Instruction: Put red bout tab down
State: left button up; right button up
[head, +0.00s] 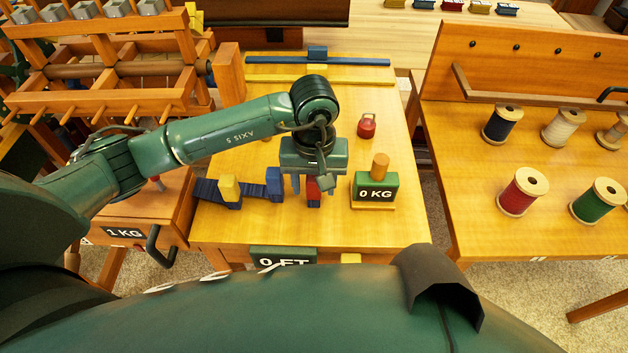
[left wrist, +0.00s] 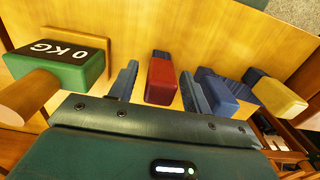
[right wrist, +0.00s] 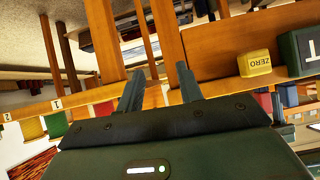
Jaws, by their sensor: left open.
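The red bout tab (head: 313,189) is at the front of the small wooden table (head: 340,225), under my left gripper (head: 310,188). In the left wrist view the red tab (left wrist: 161,80) lies between the two fingers of my left gripper (left wrist: 159,88), with a gap on each side. The gripper is open around it. The tab has a dark blue part at its far end. My right gripper (right wrist: 160,90) shows only in its wrist view, fingers apart with nothing between them.
A green 0 KG block (head: 376,187) with a wooden knob stands close right of the tab. A blue block (head: 274,184) and a yellow block (head: 229,188) stand on its left. A red weight (head: 366,126) sits farther back. Thread spools (head: 524,191) stand on the right table.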

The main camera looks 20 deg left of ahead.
pick_arm(q)
jog(key=shift+r, duration=0.45)
notch_tip(320, 180, up, 11)
jog(key=shift+f+b, duration=0.15)
jog(key=shift+b, duration=0.3)
jog(key=shift+r, duration=0.4)
pick_arm(e)
jog(key=shift+w+a, duration=0.1)
jog(key=shift+w, duration=0.05)
